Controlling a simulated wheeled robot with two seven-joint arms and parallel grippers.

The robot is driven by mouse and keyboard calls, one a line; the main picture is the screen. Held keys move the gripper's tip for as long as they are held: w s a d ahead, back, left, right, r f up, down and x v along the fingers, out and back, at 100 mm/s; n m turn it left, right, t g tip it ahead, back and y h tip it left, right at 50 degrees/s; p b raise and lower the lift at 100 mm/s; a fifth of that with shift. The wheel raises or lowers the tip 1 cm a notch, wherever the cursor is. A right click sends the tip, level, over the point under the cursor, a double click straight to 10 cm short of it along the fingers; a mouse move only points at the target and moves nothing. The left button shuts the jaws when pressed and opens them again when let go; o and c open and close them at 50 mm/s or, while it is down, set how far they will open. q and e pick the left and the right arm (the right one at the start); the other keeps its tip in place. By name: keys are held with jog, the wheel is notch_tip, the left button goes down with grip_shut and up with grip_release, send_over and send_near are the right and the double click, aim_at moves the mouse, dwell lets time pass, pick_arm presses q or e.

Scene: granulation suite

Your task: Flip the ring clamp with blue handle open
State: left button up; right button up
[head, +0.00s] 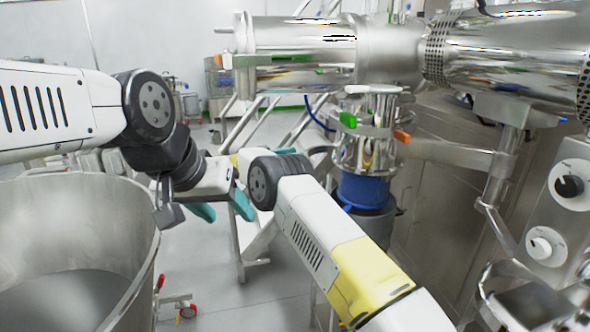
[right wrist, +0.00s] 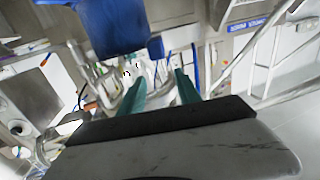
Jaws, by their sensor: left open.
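A blue sleeve (head: 362,190) hangs under the steel vessel. A small blue handle (head: 348,208) sticks out low on its left side; the ring clamp itself is hard to make out. In the right wrist view, the sleeve (right wrist: 118,28) is at the top with what looks like the blue handle (right wrist: 156,47) beside it.
A large steel bin (head: 140,270) fills the lower left. A green handle (head: 348,119) and an orange handle (head: 402,136) sit on the vessel above the sleeve. A control panel (head: 572,210) is at the right. Metal steps (head: 255,245) stand behind my right arm.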

jog(key=s+d+r, duration=0.1)
jog(key=s, duration=1.3)
jog(key=shift+s+r, duration=0.25)
jog(key=shift+s, duration=0.1)
jog(key=shift+s, duration=0.1)
